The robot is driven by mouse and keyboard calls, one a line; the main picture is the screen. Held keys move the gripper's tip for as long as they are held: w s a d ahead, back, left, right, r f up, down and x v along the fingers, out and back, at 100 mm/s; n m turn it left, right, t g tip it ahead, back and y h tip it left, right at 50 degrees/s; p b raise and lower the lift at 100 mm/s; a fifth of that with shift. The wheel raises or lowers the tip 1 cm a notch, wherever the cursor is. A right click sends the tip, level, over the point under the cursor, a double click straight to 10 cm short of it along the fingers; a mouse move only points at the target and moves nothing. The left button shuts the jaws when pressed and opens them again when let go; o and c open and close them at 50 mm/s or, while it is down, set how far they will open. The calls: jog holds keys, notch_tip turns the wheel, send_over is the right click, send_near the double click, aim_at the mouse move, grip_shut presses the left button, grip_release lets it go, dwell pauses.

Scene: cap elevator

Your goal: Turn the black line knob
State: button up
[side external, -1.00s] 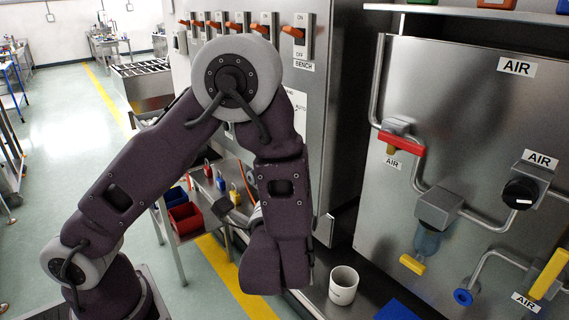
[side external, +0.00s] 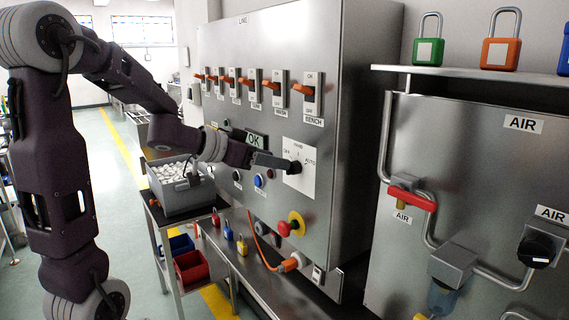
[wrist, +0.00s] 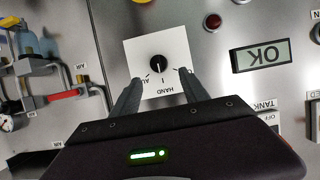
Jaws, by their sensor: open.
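The black line knob (wrist: 157,64) sits on a white plate (wrist: 165,48) marked HAND and AUTO on the steel panel. Its pointer mark is near the HAND side in the wrist view. My gripper (wrist: 160,78) is open, with its two fingers spread on either side of the lower part of the plate and the knob between and just beyond their tips. No contact with the knob is visible. In the side view the gripper (side external: 284,161) reaches the panel from the left, close to the knob (side external: 295,167).
Orange-handled switches (side external: 308,92) line the panel above. A lit OK display (side external: 256,140), a blue button (side external: 258,180) and a red emergency button (side external: 284,229) on yellow are nearby. A grey bin (side external: 182,190) stands on a cart below my arm. Air pipes are at right.

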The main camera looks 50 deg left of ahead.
aim_at(294, 168)
jog(key=x, duration=0.4)
jog(key=shift+w+f, duration=0.1)
jog(key=shift+w, duration=0.1)
grip_shut()
jog(key=shift+d, duration=0.1)
jog(key=m+y, duration=0.2)
jog(key=d+m+y, duration=0.1)
jog(key=m, duration=0.1)
jog(key=shift+f, duration=0.25)
jog(key=m, duration=0.1)
jog(key=m+y, duration=0.1)
jog(key=m+t+y, duration=0.1)
jog(key=m, duration=0.1)
jog(key=shift+d+f, duration=0.3)
jog(key=shift+m, duration=0.3)
dwell(0.3)
